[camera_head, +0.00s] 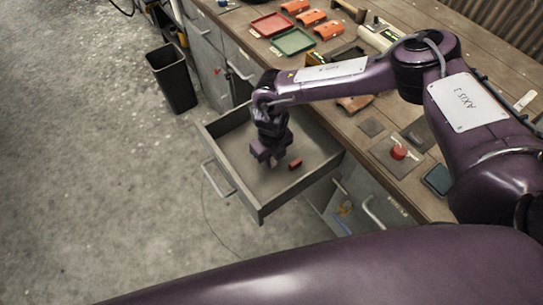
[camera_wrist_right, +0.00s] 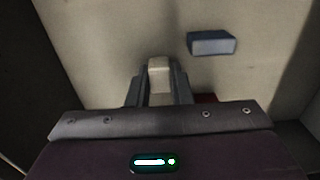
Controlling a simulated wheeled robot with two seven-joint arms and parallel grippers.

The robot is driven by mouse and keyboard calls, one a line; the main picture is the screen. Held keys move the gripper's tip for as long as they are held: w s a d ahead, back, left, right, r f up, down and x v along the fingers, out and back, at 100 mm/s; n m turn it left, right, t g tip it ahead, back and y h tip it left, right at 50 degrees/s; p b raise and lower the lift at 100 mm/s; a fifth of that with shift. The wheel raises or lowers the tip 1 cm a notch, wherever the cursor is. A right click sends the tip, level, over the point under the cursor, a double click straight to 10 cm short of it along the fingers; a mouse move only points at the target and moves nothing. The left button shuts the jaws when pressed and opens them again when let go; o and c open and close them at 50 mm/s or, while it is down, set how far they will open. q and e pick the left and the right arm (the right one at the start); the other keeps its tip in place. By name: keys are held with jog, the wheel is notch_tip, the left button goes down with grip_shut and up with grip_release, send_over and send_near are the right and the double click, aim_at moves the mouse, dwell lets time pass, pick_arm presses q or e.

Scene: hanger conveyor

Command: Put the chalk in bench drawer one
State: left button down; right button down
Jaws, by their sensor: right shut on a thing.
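The open bench drawer (camera_head: 245,200) is pulled out from the bench, and its pale inside floor shows. My right gripper (camera_head: 272,163) points down inside the drawer area. In the right wrist view my right gripper (camera_wrist_right: 159,90) is shut on a small cream block-like piece, which looks like the chalk (camera_wrist_right: 159,66). I cannot tell whether the chalk touches the drawer floor. My left gripper is not in view.
A small red block (camera_head: 295,164) lies in the drawer beside the gripper. A blue-grey block (camera_wrist_right: 212,43) shows in the wrist view. Red (camera_head: 271,25) and green (camera_head: 293,41) trays are on the bench. A black bin (camera_head: 172,78) stands on the floor.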

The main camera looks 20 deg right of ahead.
jog(key=c, duration=1.3)
grip_release()
jog(key=shift+f, duration=0.1)
jog(key=shift+r+p, duration=0.3)
jog(key=shift+w+r, duration=0.1)
jog(key=shift+r, duration=0.3)
notch_tip(320, 180, up, 11)
jog(key=b, duration=0.1)
jog(key=shift+b, duration=0.3)
jog(key=shift+r, duration=0.1)
